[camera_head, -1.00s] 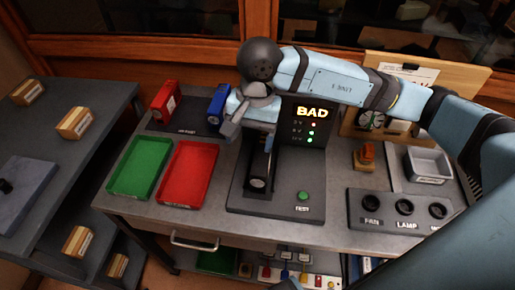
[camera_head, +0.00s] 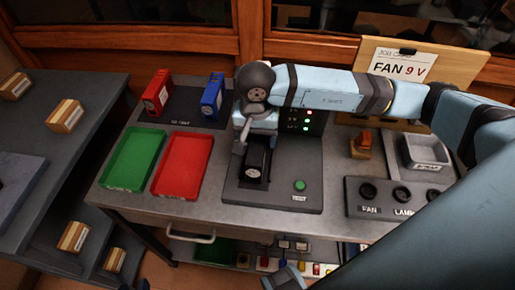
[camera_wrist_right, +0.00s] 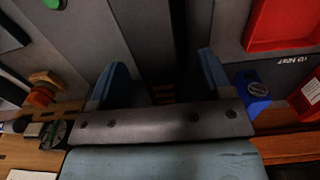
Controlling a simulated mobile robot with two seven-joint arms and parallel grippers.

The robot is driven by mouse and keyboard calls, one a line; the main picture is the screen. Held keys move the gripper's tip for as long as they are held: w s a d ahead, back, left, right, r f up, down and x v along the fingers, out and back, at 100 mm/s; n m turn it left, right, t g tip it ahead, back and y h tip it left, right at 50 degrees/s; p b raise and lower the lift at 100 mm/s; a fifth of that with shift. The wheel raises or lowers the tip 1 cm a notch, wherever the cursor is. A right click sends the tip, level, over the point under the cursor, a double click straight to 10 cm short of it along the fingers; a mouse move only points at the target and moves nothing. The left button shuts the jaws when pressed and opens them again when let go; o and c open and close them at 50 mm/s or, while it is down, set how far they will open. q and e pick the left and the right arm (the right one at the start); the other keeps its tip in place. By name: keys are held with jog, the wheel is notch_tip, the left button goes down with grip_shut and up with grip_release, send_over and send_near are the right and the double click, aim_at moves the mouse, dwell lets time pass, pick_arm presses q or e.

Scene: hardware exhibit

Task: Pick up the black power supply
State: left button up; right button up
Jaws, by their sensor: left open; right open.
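The black power supply (camera_head: 256,160) stands in the dark test stand (camera_head: 280,190), with its round socket facing front. My right gripper (camera_head: 244,140) is directly above and behind it and hides its upper part. In the right wrist view, my right gripper's two blue fingers (camera_wrist_right: 160,80) are apart, with a dark gap and dark surface between them. I cannot tell whether they touch the supply.
Red (camera_head: 157,95) and blue (camera_head: 212,95) supplies stand at the back left. A green tray (camera_head: 133,160) and a red tray (camera_head: 183,165) lie left of the stand. A job card (camera_head: 398,66) reads "FAN 9 V". A grey bin (camera_head: 425,150) is at right.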

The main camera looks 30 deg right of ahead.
jog(key=f, duration=0.3)
jog(key=shift+d+f, duration=0.2)
jog(key=shift+f, duration=0.2)
jog(key=c, duration=1.2)
jog(key=shift+w+r, duration=0.1)
grip_shut()
